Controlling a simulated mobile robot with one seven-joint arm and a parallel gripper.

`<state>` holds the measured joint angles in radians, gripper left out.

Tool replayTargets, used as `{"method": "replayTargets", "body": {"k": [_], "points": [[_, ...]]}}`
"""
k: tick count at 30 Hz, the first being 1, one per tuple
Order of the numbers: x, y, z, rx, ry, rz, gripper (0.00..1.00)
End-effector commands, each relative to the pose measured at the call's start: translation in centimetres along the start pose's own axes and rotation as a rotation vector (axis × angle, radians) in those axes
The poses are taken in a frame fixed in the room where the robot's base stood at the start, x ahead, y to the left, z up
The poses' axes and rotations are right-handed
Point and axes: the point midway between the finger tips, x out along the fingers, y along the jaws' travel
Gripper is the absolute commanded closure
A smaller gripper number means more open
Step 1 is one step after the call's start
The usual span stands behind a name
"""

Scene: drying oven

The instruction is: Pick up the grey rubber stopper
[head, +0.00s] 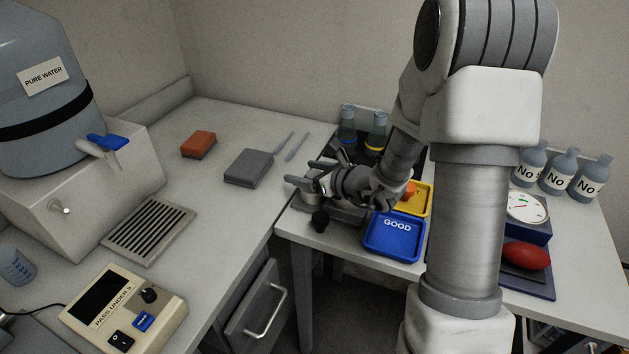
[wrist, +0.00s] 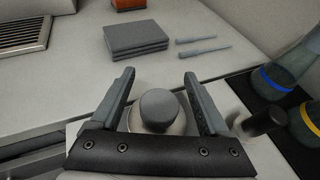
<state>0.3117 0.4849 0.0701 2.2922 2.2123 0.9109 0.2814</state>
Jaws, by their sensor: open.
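The grey rubber stopper (wrist: 158,104) shows in the wrist view as a round, flat-topped grey piece above a wider pale rounded base. It lies between the two fingers of my gripper (wrist: 160,76), with a gap on each side. My gripper is open and holds nothing. In the head view my gripper (head: 300,174) is over the left end of the right-hand bench, pointing left. I cannot pick out the stopper there; my gripper and wrist cover that area.
A dark cylinder (wrist: 262,121) and flasks (head: 347,135) stand close by. The blue GOOD tray (head: 372,251) and yellow tray (head: 427,204) are beneath my arm.

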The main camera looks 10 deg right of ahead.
Motion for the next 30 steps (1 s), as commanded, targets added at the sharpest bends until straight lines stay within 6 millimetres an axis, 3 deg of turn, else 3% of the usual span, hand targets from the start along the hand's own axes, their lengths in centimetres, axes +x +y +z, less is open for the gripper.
{"method": "replayTargets", "body": {"k": [2, 15, 25, 30], "points": [[0.0, 0.0, 0.0, 0.0, 0.0, 0.0, 0.21], [-0.1, 0.0, 0.0, 0.0, 0.0, 0.0, 1.0], [-0.1, 0.0, 0.2, 0.0, 0.0, 0.0, 1.0], [-0.6, 0.0, 1.3, -0.003, -0.002, 0.001, 1.0]]}}
